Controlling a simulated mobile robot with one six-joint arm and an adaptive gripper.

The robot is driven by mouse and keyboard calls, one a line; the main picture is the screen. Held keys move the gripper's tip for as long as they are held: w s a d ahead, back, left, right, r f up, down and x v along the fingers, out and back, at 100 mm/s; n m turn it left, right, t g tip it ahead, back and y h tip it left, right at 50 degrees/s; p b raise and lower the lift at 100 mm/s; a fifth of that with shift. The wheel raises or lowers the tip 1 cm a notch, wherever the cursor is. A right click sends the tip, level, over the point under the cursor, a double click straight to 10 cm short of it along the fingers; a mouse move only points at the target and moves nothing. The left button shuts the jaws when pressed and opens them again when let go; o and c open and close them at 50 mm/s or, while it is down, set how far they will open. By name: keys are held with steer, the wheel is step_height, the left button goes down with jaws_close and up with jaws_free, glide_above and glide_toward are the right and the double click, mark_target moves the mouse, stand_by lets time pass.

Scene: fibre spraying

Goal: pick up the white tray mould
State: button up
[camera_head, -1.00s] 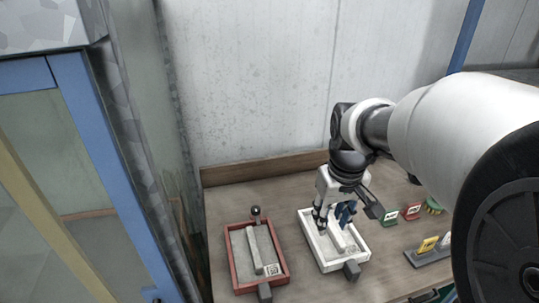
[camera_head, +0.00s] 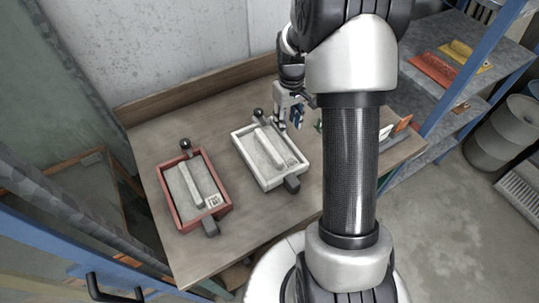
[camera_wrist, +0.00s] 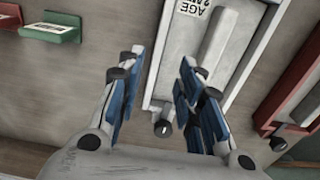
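The white tray mould (camera_head: 245,155) lies on the wooden table, with a grey slab, a raised bar and a label inside. A dark ball knob stands at its far end and a dark block handle at its near end. My gripper (camera_head: 291,122) is by its far right corner in the head view. In the wrist view my gripper (camera_wrist: 163,65) is open and empty, its blue-padded fingers apart. The long wall of the white tray mould (camera_wrist: 162,50) shows between and beyond the fingertips. I cannot tell whether a finger touches it.
A similar red tray mould (camera_head: 171,208) lies to the left, with a gap between. Small green and red card holders (camera_wrist: 60,33) stand on the table's other side. A blue-framed shelf (camera_head: 446,90) is at the right, with barrels (camera_head: 505,130) beyond.

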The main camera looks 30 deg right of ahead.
mark_target(287, 137)
steer(key=f+b, duration=0.2)
steer(key=f, duration=0.5)
steer(key=shift+d+f, duration=0.15)
steer(key=shift+d, duration=0.05)
steer(key=shift+c, duration=0.3)
jaws_close()
steer(key=shift+w, duration=0.1)
